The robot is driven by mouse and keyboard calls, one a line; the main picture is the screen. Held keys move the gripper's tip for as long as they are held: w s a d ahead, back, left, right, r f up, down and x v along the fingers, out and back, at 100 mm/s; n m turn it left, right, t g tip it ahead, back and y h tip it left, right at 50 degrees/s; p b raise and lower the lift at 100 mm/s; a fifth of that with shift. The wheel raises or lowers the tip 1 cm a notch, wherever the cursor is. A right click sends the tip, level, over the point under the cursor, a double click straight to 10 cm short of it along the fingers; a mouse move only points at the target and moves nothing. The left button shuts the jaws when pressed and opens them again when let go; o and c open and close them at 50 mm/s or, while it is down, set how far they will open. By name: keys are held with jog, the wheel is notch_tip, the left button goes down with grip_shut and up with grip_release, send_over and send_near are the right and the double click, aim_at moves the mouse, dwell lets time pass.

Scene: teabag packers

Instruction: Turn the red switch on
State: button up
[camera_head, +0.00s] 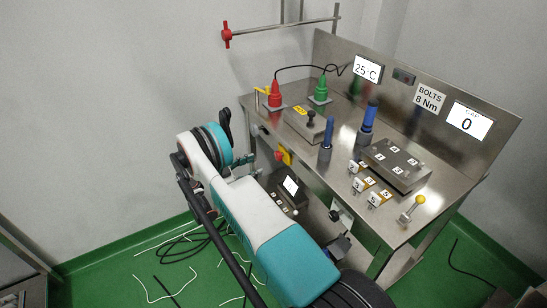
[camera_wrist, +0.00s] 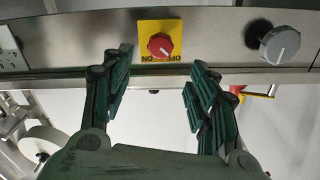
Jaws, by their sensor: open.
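The red switch (camera_wrist: 160,43) is a round knob on a yellow plate (camera_wrist: 146,27) on the steel front panel. The plate's ON and OFF labels appear upside down in the wrist view, ON at lower left and OFF at lower right. A white mark on the knob points toward the lower right, on the OFF side. My gripper (camera_wrist: 161,70) is open and empty, its dark green fingers spread to either side below the switch in the picture, apparently not touching it. In the head view the switch (camera_head: 279,155) is on the table's front edge, just right of my arm's end.
The steel table (camera_head: 345,195) carries red and green bottles, blue-handled tools and a metal block (camera_head: 396,165). A dark box (camera_head: 290,190) sits below.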

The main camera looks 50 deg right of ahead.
aim_at(276, 157)
jog(key=x, duration=1.1)
jog(key=shift+d+b, duration=0.25)
jog(key=shift+b, duration=0.1)
jog(key=c, duration=1.1)
